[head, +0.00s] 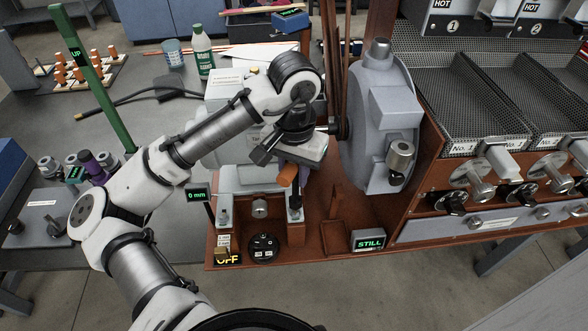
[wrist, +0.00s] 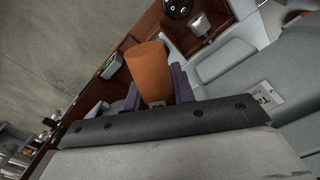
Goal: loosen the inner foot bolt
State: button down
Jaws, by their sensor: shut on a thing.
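My gripper (head: 296,172) is above the right front foot of the grey motor (head: 245,178). Its purple fingers are shut on an orange handle (head: 287,175), which also shows between the fingers in the wrist view (wrist: 148,68). The handle leans in the grip. A dark bolt or tool end (head: 294,203) stands at the right foot, just below the fingers; I cannot tell whether it joins the handle. Another foot bolt (head: 223,208) stands at the left foot. The far feet are hidden by the motor and my arm.
A "0 mm" display (head: 196,195), an "OFF" switch (head: 228,257) and a round black knob (head: 263,247) are close by. A "STILL" display (head: 368,240) stands at the base's front edge. The grey drum housing (head: 383,115) and belts rise close on the right.

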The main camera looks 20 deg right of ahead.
jog(key=m, duration=0.4)
jog(key=m+p, duration=0.1)
jog(key=m, duration=0.7)
jog(key=shift+w+a, duration=0.1)
jog(key=shift+w, duration=0.25)
jog(key=shift+f+b, duration=0.6)
jog(key=shift+f, duration=1)
jog(key=shift+r, duration=0.1)
dwell(0.4)
